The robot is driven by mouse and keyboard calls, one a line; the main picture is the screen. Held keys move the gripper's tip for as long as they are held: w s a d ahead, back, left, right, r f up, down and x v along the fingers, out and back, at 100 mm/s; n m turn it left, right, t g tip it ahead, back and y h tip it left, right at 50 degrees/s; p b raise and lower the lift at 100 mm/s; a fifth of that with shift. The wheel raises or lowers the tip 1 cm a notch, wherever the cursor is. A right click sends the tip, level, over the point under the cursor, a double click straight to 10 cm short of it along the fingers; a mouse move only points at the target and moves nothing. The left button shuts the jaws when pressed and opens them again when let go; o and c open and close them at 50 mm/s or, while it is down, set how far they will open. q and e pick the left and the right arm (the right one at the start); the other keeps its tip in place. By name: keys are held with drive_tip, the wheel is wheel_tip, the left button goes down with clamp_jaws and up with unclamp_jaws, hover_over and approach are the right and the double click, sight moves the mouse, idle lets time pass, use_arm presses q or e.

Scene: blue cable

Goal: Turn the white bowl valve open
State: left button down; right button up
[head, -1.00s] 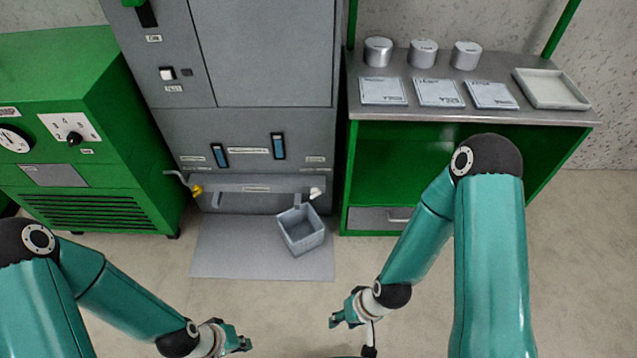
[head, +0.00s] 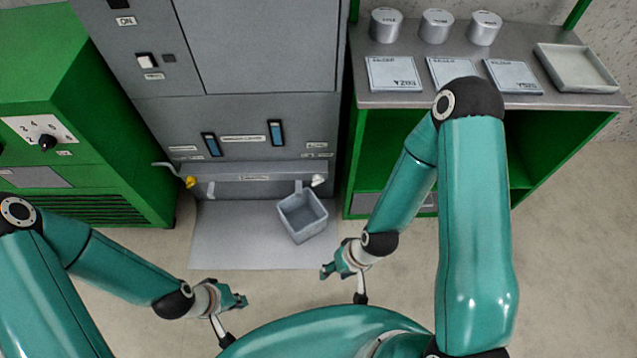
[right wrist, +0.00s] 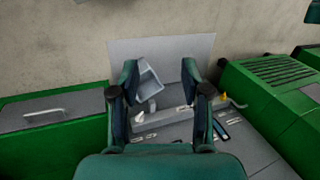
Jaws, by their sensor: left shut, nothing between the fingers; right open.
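The white bowl valve (head: 318,180) is a small white handle at the right end of the ledge low on the grey machine (head: 240,145). A grey square bucket (head: 302,216) hangs or stands just below and left of it; I cannot tell which. A yellow valve (head: 190,182) is at the ledge's left end. My right gripper (head: 326,270) is open and empty, in front of the machine and below the bucket in the picture. Its open fingers (right wrist: 158,85) also show in the right wrist view. My left gripper (head: 243,301) is shut and empty, further left and nearer me. Neither touches a valve.
A grey mat (head: 235,235) lies on the floor before the machine. A green cabinet (head: 80,130) stands left. A bench (head: 480,100) with cans, labelled cards and a tray (head: 577,68) stands right. The floor between my grippers and the mat is clear.

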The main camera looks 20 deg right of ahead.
drive_tip(key=o, duration=0.7)
drive_tip(key=w+f+m+t+b, duration=0.1)
drive_tip(key=w+f+b, duration=0.1)
drive_tip(key=f, duration=0.1)
drive_tip(key=w+f+m+b, duration=0.1)
drive_tip(key=w+f+b, duration=0.1)
drive_tip(key=f, duration=0.1)
drive_tip(key=w+f+m+t+b, duration=0.1)
drive_tip(key=w+f+b, duration=0.1)
drive_tip(key=f+b, duration=0.1)
drive_tip(key=shift+w+m+t+h, duration=0.25)
drive_tip(key=shift+m+t+h, duration=0.05)
drive_tip(key=shift+m, duration=0.1)
drive_tip(key=shift+c, duration=0.2)
drive_tip(key=m+t+h+b, duration=0.8)
drive_tip(key=m+t+b, duration=0.6)
drive_tip(key=m+b, duration=1.4)
approach(318, 180)
drive_tip(key=w+n+b, duration=0.1)
drive_tip(key=w+b, duration=0.2)
drive_tip(key=w+d+f+n+b, duration=0.1)
drive_tip(key=w+b, duration=0.1)
drive_tip(key=b, duration=0.1)
drive_tip(key=w+d+n+b, duration=0.1)
drive_tip(key=w+b, duration=0.2)
drive_tip(key=b, duration=0.1)
drive_tip(key=shift+w+d+f+n, duration=0.15)
drive_tip(key=shift+w+f+n, duration=0.15)
drive_tip(key=shift+w, duration=0.05)
